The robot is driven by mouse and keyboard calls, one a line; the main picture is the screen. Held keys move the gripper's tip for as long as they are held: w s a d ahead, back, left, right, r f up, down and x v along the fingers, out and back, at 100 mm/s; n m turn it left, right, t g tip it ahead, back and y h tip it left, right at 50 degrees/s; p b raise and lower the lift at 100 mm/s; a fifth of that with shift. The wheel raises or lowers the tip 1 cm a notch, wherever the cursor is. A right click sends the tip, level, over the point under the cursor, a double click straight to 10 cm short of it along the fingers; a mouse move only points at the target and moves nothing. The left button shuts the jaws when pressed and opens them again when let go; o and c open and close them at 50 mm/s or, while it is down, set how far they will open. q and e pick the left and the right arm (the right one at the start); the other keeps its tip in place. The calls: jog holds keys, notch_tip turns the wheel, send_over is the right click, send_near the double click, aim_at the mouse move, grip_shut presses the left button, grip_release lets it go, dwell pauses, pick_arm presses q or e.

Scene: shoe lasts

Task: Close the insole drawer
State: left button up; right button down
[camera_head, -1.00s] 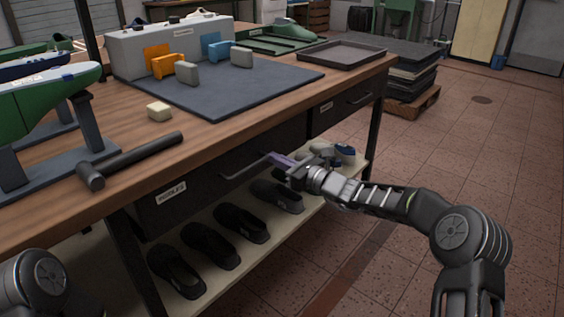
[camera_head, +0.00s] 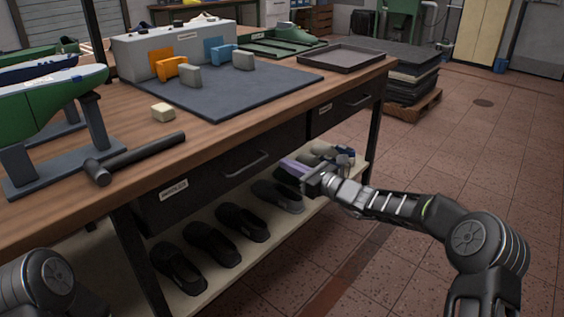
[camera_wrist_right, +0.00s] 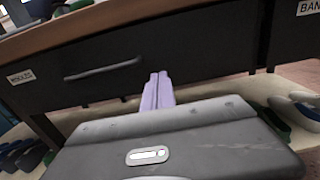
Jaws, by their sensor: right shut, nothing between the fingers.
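The insole drawer (camera_head: 210,176) is the dark drawer under the bench top, with a label at its left end and a bar handle (camera_head: 247,166). Its front looks flush or nearly flush with the bench; I cannot tell whether a small gap remains. In the wrist view the drawer front (camera_wrist_right: 60,95) and its handle (camera_wrist_right: 103,69) lie ahead. My right gripper (camera_head: 289,165) is shut and empty, its purple fingers (camera_wrist_right: 158,90) pointing at the bench front, to the right of the handle and apart from it. My left gripper is not in view.
A second drawer (camera_head: 345,109) sits to the right. A lower shelf (camera_head: 262,238) holds several black shoes. The wooden bench top (camera_head: 225,133) carries a hammer (camera_head: 135,158), a dark mat (camera_head: 240,92) and a tray (camera_head: 342,57).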

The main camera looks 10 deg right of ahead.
jog(key=p+v, duration=0.1)
jog(key=v, duration=0.7)
jog(key=shift+s+d, duration=0.25)
jog(key=shift+d, duration=0.1)
jog(key=shift+f, duration=0.2)
jog(key=s+f+n+g+h, duration=0.3)
jog(key=s+f+n+g, duration=0.15)
jog(key=f, duration=0.85)
jog(key=s+a+f+n+g+h, duration=0.25)
jog(key=s+f+n, duration=0.45)
jog(key=s+f, duration=0.4)
jog(key=s+a+f+n+g+h, duration=0.2)
jog(key=s+f+n+g+h, duration=0.15)
jog(key=s+f+n, duration=0.6)
jog(key=s+a+f+n+g+y, duration=0.1)
jog(key=s+a+f+n, duration=0.2)
jog(key=s, duration=0.6)
jog(key=s+a+f+n+g+y, duration=0.1)
jog(key=s+a+f+n+g, duration=0.1)
jog(key=s+a, duration=0.45)
notch_tip(320, 180, up, 24)
jog(key=s+d+p, duration=0.1)
jog(key=p, duration=2.3)
jog(key=shift+s+d, duration=0.2)
jog(key=shift+s, duration=0.2)
